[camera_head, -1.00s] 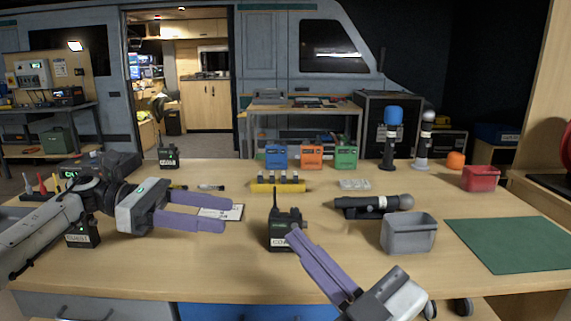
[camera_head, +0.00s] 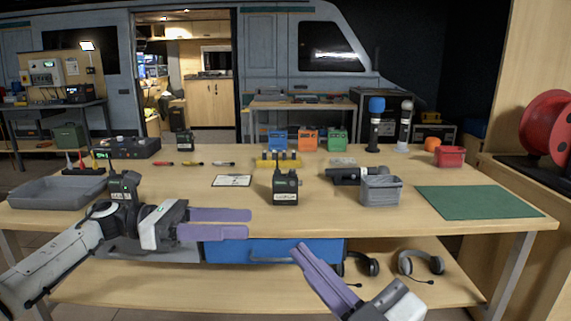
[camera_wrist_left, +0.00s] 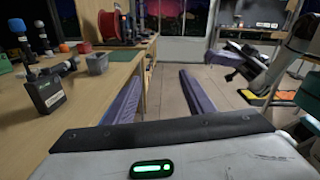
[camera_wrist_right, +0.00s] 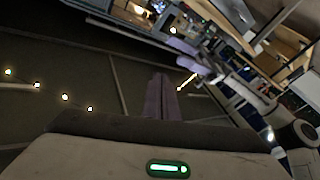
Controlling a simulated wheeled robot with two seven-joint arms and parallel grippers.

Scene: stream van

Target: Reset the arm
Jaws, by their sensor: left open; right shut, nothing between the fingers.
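My left gripper (camera_head: 248,223) is open and empty in front of the table's front edge in the head view. Its two purple fingers are apart in the left wrist view (camera_wrist_left: 160,85), with bare floor between them. My right gripper (camera_head: 298,248) is shut and empty, low in front of the table at the lower middle. Its purple fingers lie together in the right wrist view (camera_wrist_right: 160,78), with dark floor beyond. Both grippers are apart from the objects on the table.
The wooden table (camera_head: 350,222) bears a radio (camera_head: 286,188), a grey bin (camera_head: 381,190), a green mat (camera_head: 450,202) and a grey tray (camera_head: 55,192). Headsets (camera_head: 420,263) lie on the lower shelf. A red reel (camera_head: 546,124) stands at the right.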

